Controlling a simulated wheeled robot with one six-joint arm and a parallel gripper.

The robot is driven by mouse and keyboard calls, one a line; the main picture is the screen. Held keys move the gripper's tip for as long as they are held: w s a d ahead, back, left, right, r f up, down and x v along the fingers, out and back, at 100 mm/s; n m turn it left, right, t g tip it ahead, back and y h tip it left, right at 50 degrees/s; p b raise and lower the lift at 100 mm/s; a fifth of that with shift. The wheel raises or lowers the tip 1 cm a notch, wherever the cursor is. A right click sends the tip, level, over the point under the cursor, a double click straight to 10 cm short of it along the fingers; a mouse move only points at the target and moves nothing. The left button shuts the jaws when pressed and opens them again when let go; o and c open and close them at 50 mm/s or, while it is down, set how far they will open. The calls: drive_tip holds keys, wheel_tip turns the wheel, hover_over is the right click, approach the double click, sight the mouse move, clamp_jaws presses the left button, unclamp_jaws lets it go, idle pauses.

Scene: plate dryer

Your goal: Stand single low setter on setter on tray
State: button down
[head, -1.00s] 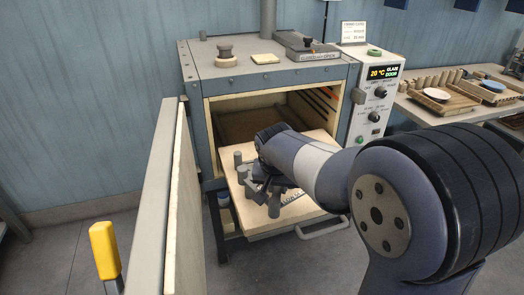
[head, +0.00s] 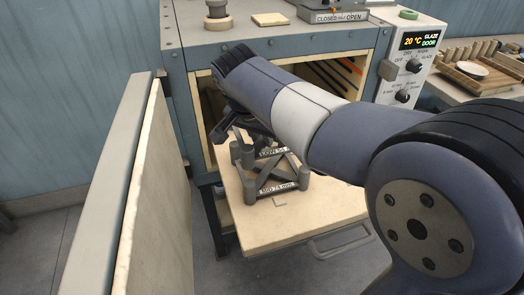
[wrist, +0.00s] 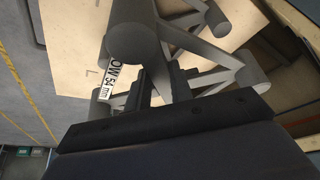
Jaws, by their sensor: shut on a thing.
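The low setter, a grey frame with short round posts and a "LOW 54 mm" label (head: 272,152), shows just above the mid setter. It also shows close up in the wrist view (wrist: 118,80). My gripper (wrist: 164,82) is shut on the low setter's grey frame. In the head view my gripper (head: 236,132) is partly hidden behind my own arm. The mid setter, labelled "MID 74 mm" (head: 276,190), stands upright on the pale tray (head: 300,220). I cannot tell whether the low setter touches the mid setter's posts.
The tray sticks out of the open dryer (head: 186,100), with a handle (head: 342,243) at its front. The open door (head: 135,200) stands to the left. A control box (head: 408,65) is at right. The tray's front is clear.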

drive_tip(key=shift+f+b, duration=0.3)
drive_tip(key=shift+f, duration=1.85)
drive_tip(key=shift+f+b, duration=0.45)
drive_tip(key=shift+f, duration=0.15)
drive_tip(key=c, duration=1.3)
unclamp_jaws()
drive_tip(key=shift+o, duration=0.2)
drive_tip(key=shift+r, duration=0.1)
drive_tip(key=shift+r+p, duration=0.5)
drive_tip(key=p+v, duration=0.1)
drive_tip(key=v, duration=1.1)
drive_tip(key=shift+p, duration=0.3)
